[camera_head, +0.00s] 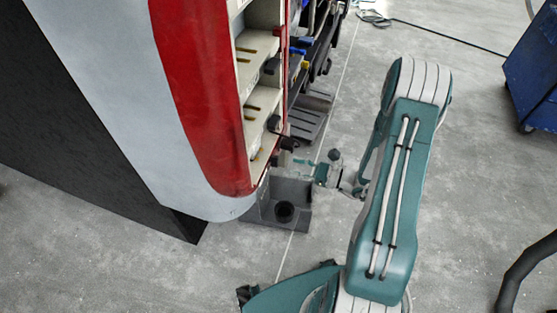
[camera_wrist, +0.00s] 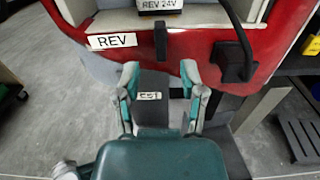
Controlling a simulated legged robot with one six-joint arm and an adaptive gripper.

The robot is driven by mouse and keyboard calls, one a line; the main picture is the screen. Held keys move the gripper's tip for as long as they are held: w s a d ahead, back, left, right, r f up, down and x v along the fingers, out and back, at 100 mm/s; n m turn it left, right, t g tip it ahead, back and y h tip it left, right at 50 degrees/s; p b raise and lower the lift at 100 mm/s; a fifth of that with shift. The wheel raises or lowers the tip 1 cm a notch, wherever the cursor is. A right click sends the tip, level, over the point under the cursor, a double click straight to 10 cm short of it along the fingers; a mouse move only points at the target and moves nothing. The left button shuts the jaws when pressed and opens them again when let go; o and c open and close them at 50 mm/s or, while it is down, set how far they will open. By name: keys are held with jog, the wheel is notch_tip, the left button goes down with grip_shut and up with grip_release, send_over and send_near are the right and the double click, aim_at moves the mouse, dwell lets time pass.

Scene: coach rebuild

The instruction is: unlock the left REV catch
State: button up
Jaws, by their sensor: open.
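The wrist view shows a white REV label (camera_wrist: 113,40) on the left of a red-edged cabinet front. A small black tab (camera_wrist: 161,44), possibly the left REV catch, hangs below the pale shelf edge to the right of that label. My gripper (camera_wrist: 161,72) is open, its teal and pale fingers spread below the tab. A dark grey block with a small, hard-to-read label (camera_wrist: 149,96) shows between the fingers; I cannot tell whether they touch it. In the head view my gripper (camera_head: 298,163) is at the lower end of the red and white coach body (camera_head: 200,90).
A REV 24V unit (camera_wrist: 157,6) sits above the tab. A bent black handle or cable (camera_wrist: 235,45) hangs to its right. A grey box (camera_head: 293,190) stands under the coach end. A blue cabinet (camera_head: 533,70) stands far right. Open floor (camera_head: 450,190) lies to the right.

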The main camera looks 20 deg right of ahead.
aim_at(274, 161)
jog(key=shift+x, duration=2.75)
jog(key=shift+d, duration=0.1)
grip_shut()
